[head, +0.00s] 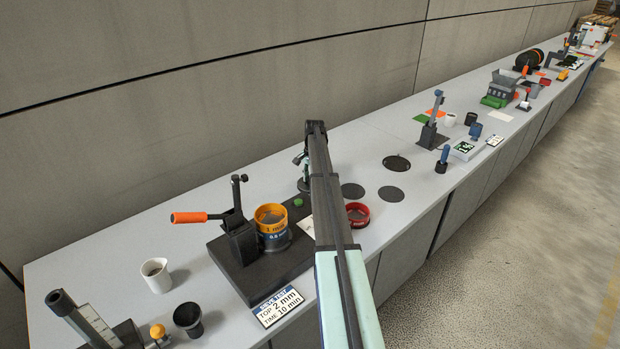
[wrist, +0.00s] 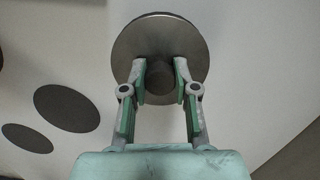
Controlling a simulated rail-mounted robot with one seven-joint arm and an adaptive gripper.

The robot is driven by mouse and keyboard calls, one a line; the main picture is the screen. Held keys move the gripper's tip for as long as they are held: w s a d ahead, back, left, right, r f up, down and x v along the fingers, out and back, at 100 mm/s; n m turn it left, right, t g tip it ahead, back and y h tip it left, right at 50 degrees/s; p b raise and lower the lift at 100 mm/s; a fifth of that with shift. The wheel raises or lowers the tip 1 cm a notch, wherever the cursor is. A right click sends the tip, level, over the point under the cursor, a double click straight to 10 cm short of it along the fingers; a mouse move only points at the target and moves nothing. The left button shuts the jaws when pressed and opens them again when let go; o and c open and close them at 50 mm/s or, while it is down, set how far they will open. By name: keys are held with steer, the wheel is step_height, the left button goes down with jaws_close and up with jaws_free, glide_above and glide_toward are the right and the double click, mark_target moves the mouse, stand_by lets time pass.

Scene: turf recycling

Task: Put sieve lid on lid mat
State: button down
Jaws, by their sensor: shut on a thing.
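The sieve lid (wrist: 125,47) is a round grey metal disc with a dark central knob. My gripper (wrist: 160,80) is shut on that knob in the wrist view, and the lid shows beyond the fingertips over the pale bench. I cannot tell which is the lid mat. In the wrist view the mats are left of the lid, apart from it. My arm hides part of the head view.
Left of my arm, a black base carries an orange-handled press (head: 240,240) and a stacked yellow-and-blue sieve (head: 271,225). A red-rimmed sieve (head: 357,214) stands right of my arm. A white cup (head: 156,275) is at left.

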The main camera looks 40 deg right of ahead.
steer(key=shift+f, duration=0.25)
steer(key=shift+c, duration=2.4)
jaws_free()
step_height(320, 180, up, 12)
steer(key=d, duration=0.1)
steer(key=shift+w+d, duration=0.2)
